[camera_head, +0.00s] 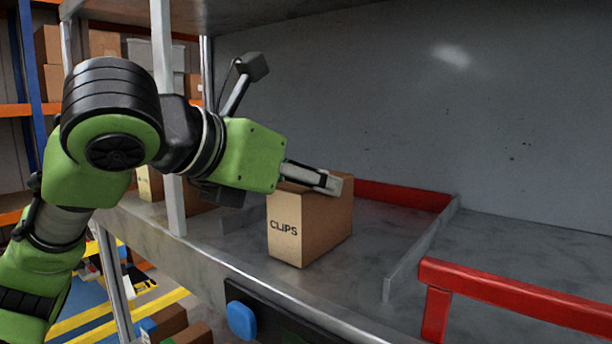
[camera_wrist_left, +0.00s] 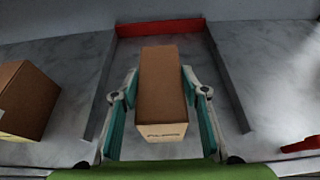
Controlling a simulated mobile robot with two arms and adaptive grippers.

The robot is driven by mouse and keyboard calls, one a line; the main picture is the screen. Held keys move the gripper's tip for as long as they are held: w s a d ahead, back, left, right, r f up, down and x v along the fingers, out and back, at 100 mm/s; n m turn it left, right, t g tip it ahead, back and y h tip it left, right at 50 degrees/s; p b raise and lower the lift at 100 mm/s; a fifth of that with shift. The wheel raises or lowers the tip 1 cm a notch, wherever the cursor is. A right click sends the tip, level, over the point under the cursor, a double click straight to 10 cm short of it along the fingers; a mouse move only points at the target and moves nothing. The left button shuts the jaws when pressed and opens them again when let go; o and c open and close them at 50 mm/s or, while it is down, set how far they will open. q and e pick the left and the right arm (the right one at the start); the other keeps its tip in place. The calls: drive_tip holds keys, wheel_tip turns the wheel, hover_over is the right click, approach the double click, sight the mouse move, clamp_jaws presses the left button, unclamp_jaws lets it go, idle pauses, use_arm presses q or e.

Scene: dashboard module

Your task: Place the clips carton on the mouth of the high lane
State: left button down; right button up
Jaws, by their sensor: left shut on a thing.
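The clips carton (camera_head: 312,228) is a brown box marked CLIPS, upright near the shelf's front edge in the head view. My left gripper (camera_head: 318,179) reaches over it from the left and is shut on its sides. In the left wrist view the carton (camera_wrist_left: 163,95) lies between the two fingers of the left gripper (camera_wrist_left: 161,112). That view shows it in line with a lane (camera_wrist_left: 140,55) bounded by two low dividers and a red end stop (camera_wrist_left: 160,28). I cannot tell whether its base touches the shelf. The right gripper is not in view.
Another brown carton (camera_wrist_left: 24,102) stands left of the lane, partly hidden behind my arm in the head view. A metal post (camera_head: 165,90) rises at the shelf front. A red rail (camera_head: 515,296) stands at the right. A blue button (camera_head: 241,320) is on the front edge.

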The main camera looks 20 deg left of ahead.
use_arm(q)
drive_tip(key=shift+d, duration=0.1)
drive_tip(key=c, duration=1.2)
unclamp_jaws()
drive_tip(key=shift+f, duration=0.1)
drive_tip(key=shift+s, duration=0.1)
drive_tip(key=b+v, duration=0.3)
drive_tip(key=v, duration=0.9)
